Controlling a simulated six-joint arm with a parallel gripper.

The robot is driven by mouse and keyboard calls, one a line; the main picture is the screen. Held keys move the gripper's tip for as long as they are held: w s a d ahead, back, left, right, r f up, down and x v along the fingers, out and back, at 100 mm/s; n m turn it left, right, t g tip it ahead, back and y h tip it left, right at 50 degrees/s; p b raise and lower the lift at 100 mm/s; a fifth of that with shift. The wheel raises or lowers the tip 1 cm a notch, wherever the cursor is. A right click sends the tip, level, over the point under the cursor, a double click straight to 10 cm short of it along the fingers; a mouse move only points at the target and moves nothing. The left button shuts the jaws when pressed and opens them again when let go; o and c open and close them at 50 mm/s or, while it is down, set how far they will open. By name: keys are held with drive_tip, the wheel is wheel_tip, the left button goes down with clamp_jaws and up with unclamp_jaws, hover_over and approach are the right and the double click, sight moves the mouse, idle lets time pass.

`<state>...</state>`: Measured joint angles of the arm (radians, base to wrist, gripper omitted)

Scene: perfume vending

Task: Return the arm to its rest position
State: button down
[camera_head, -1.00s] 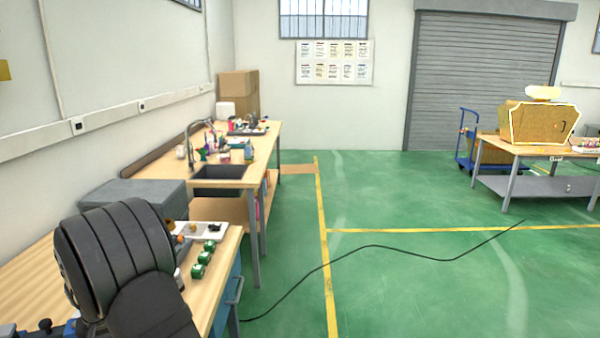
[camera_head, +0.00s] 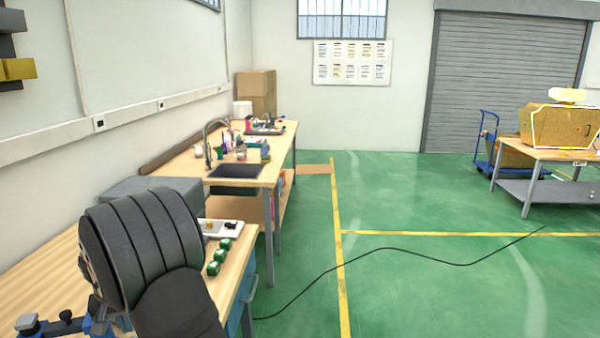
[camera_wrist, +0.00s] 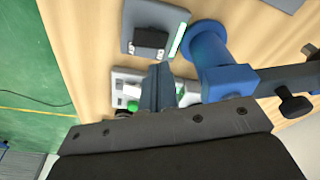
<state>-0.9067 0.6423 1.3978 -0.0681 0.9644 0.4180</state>
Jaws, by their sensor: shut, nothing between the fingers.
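My gripper (camera_wrist: 162,88) shows in the wrist view as a narrow dark grey pair of fingers, closed together with nothing held. It is over the wooden workbench (camera_wrist: 85,55), seen from above. Behind the fingertips is a light tray (camera_wrist: 125,78) with a small green-topped item, partly hidden. In the head view my dark, ribbed arm fills the lower left above the bench (camera_head: 50,262) and hides the gripper.
A blue clamp-like stand (camera_wrist: 232,82) is close right of my gripper, with a grey device (camera_wrist: 155,30) beyond it. Several green items (camera_head: 219,257) line the bench edge near a white tray (camera_head: 218,228). Open green floor (camera_head: 400,285) lies to the right, crossed by a black cable (camera_head: 400,249).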

drive_tip(key=d+r+m+g+y, duration=0.1)
drive_tip(key=d+r+m, duration=0.4)
drive_tip(key=r, duration=0.4)
drive_tip(key=shift+m+g+y, duration=0.3)
drive_tip(key=shift+m, duration=0.2)
